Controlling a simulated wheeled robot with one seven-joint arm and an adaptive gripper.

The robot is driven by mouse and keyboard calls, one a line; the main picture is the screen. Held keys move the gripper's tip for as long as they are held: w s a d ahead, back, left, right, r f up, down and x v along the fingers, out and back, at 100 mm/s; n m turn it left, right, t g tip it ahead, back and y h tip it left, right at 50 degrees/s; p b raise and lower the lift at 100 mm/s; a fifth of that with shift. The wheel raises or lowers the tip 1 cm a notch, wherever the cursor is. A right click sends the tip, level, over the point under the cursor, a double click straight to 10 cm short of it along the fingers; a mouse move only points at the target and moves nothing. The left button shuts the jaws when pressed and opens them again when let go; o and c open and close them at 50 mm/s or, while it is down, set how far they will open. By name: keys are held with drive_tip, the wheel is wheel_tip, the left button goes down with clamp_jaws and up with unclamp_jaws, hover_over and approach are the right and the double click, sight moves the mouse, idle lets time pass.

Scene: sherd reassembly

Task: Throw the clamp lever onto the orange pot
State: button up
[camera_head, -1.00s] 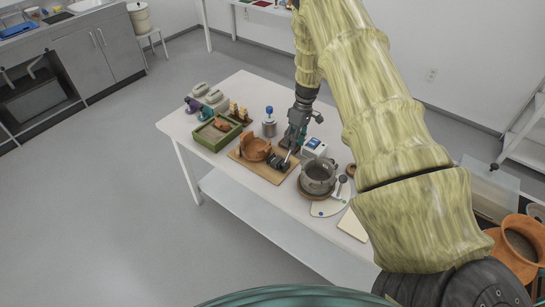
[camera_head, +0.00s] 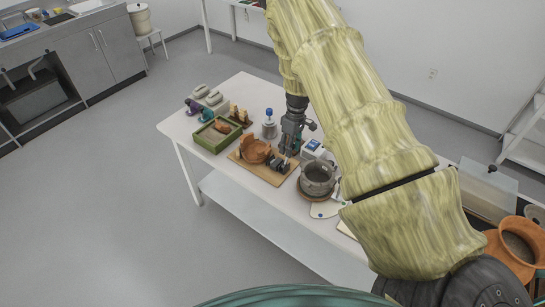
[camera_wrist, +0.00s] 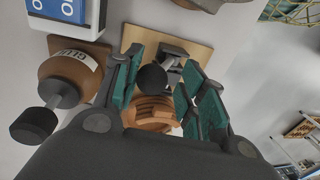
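The orange pot (camera_head: 254,150) sits on a wooden board (camera_head: 241,163), open at the top with a broken, uneven rim. The dark clamp (camera_head: 279,164) is mounted on the same board, just right of the pot. In the wrist view, the clamp lever is a short metal rod with a black ball knob (camera_wrist: 152,79), pointing towards the camera. My gripper (camera_wrist: 160,88) is open, its teal-padded fingers on either side of the knob. I cannot tell whether either pad touches it. The pot (camera_wrist: 152,113) shows behind the fingers. In the head view, my gripper (camera_head: 288,148) hides the lever.
A grey pot (camera_head: 317,178) stands close on the right. A green tray (camera_head: 211,142) is on the left, and a blue-topped bottle (camera_head: 269,124) stands behind the board. A blue-and-white device (camera_head: 313,149) is right of my gripper. In the wrist view, a labelled brown jar (camera_wrist: 75,75) is nearby.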

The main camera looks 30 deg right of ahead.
drive_tip(key=shift+s+a+r+h, duration=0.15)
drive_tip(key=shift+a, duration=0.25)
drive_tip(key=shift+s+a+r+h, duration=0.15)
drive_tip(key=shift+a, duration=0.2)
drive_tip(key=shift+s+a+f+t+h+b, duration=0.45)
drive_tip(key=shift+a+h, duration=0.25)
drive_tip(key=shift+a, duration=0.55)
drive_tip(key=shift+s+a+f+t+h+b, duration=0.2)
drive_tip(key=shift+s+a+f+h+b, duration=0.35)
drive_tip(key=shift+a, duration=0.65)
drive_tip(key=shift+s+a+f+t+h+b, duration=0.25)
drive_tip(key=shift+s+a+t+h+b, duration=0.2)
drive_tip(key=shift+a+h, duration=0.6)
drive_tip(key=shift+p+v, duration=1.95)
drive_tip(key=shift+v, duration=0.85)
drive_tip(key=shift+a, duration=0.2)
